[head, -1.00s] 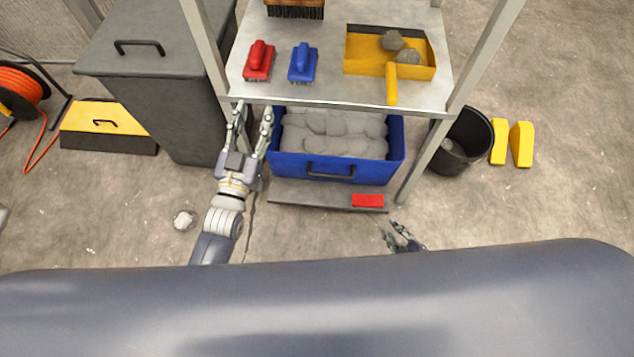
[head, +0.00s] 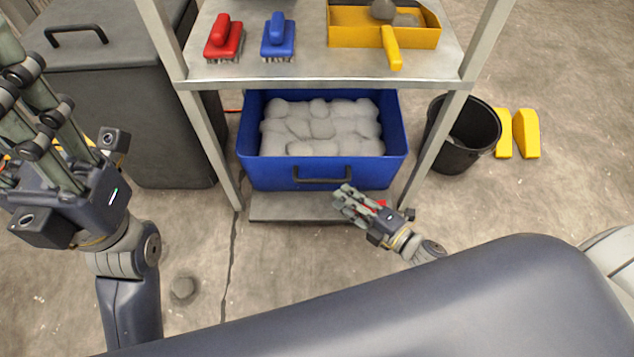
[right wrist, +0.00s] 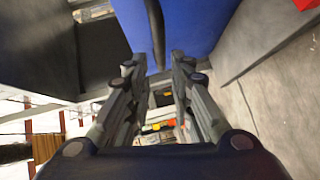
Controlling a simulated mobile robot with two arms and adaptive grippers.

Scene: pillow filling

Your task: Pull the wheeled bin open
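The blue bin (head: 270,172) stands on the low board of the shelf unit, full of grey lumps (head: 320,130). Its dark handle (head: 322,181) is on the front wall. My right gripper (head: 343,202) is just below and right of the handle. In the right wrist view its fingers (right wrist: 158,72) are spread, with the dark handle (right wrist: 156,30) ahead between them against the blue wall (right wrist: 190,25). Contact cannot be told. My left gripper (head: 25,85) is raised at the far left, fingers apart and empty, away from the bin. No wheels are visible.
Shelf posts (head: 440,140) flank the bin, and the upper shelf (head: 300,68) holds a red brush, a blue brush and a yellow tray. A grey lidded container (head: 165,140) stands left, a black bucket (head: 460,150) right. The floor in front is mostly clear.

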